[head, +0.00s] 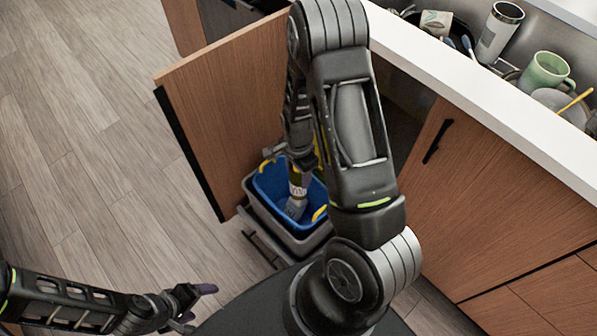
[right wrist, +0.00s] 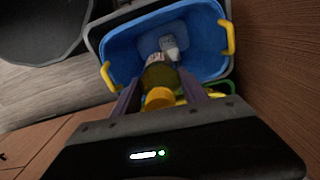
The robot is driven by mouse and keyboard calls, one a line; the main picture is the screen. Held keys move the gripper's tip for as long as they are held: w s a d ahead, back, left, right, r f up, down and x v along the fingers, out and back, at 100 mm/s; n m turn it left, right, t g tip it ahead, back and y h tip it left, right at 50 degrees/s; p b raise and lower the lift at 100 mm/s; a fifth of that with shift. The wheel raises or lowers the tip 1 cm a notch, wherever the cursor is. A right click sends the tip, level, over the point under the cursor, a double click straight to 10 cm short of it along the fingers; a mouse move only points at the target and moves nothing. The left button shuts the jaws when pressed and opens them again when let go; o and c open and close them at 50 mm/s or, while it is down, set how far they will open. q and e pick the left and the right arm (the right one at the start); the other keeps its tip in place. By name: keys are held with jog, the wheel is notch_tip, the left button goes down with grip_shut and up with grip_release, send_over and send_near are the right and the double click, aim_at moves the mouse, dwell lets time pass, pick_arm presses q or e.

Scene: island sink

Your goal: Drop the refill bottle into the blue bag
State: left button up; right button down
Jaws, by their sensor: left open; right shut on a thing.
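The blue bag (head: 268,190) is an open blue container with yellow handles, set in a grey bin by the open cabinet. It also fills the upper part of the right wrist view (right wrist: 205,50). My right gripper (head: 301,168) reaches down over it, shut on the refill bottle (right wrist: 160,76), which has a yellow cap and a dark olive body. The bottle's labelled part also shows in the head view (head: 297,190), over the bag's opening. My right forearm hides part of the bag's surroundings. My left gripper (head: 197,304) is open and empty, low at the left, away from the bag.
A grey object (head: 295,209) lies inside the bag. The open wooden cabinet door (head: 225,100) stands left of the bin (head: 290,240). A counter (head: 480,90) with a green mug (head: 545,71) and a steel tumbler (head: 499,32) is at upper right. The floor at left is clear.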

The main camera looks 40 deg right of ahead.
jog(key=shift+f, duration=0.25)
jog(key=c, duration=0.5)
grip_release()
notch_tip(320, 180, up, 8)
jog(key=shift+f+p, duration=0.1)
jog(key=shift+p, duration=0.7)
